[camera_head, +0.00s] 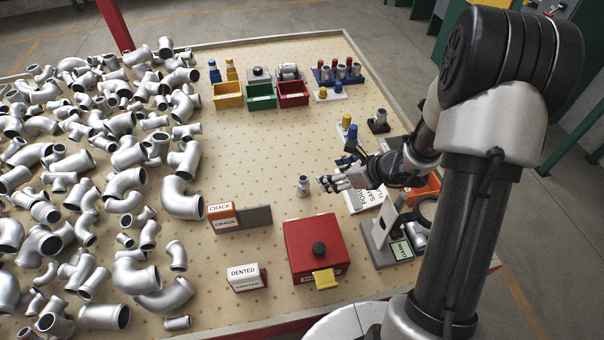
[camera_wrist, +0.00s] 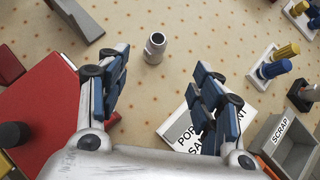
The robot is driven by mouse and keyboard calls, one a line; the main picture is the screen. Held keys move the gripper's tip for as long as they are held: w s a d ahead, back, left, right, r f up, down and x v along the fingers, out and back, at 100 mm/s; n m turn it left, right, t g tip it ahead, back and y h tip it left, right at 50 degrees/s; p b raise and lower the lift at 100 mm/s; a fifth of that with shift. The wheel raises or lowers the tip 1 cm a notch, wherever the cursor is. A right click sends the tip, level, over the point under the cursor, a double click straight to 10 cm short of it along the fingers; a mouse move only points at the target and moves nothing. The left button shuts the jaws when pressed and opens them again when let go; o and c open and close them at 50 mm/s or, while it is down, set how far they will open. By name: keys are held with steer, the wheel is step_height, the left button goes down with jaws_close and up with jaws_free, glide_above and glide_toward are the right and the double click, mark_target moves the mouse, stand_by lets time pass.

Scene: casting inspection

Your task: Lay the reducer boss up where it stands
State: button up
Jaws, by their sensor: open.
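The reducer boss is a small silver fitting (camera_head: 303,186) that stands upright on the dotted table top, left of my gripper. In the wrist view the reducer boss (camera_wrist: 155,47) stands ahead of the fingertips, with its dark open bore facing up. My gripper (camera_head: 330,184) is open and empty. In the wrist view its two blue-padded fingers (camera_wrist: 161,72) are spread wide apart. The reducer boss lies beyond the gap between them, apart from both fingers.
A white printed card (camera_head: 364,197) lies beneath my gripper. A red box (camera_head: 316,246) with a black knob stands in front. CRACK (camera_head: 222,215) and DENTED (camera_head: 245,277) signs stand left. Piled silver pipe fittings (camera_head: 130,155) cover the table's left side. Clear table lies behind the boss.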

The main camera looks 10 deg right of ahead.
mark_target(301, 178)
steer(key=b+x, duration=0.2)
steer(key=x, duration=0.6)
steer(key=b+x, duration=0.2)
steer(key=x, duration=0.6)
steer(key=shift+a+b, duration=0.25)
steer(key=shift+b, duration=0.1)
steer(key=shift+s, duration=0.1)
jaws_close()
steer(key=shift+r, duration=0.15)
step_height(301, 178, up, 20)
steer(key=p, duration=0.8)
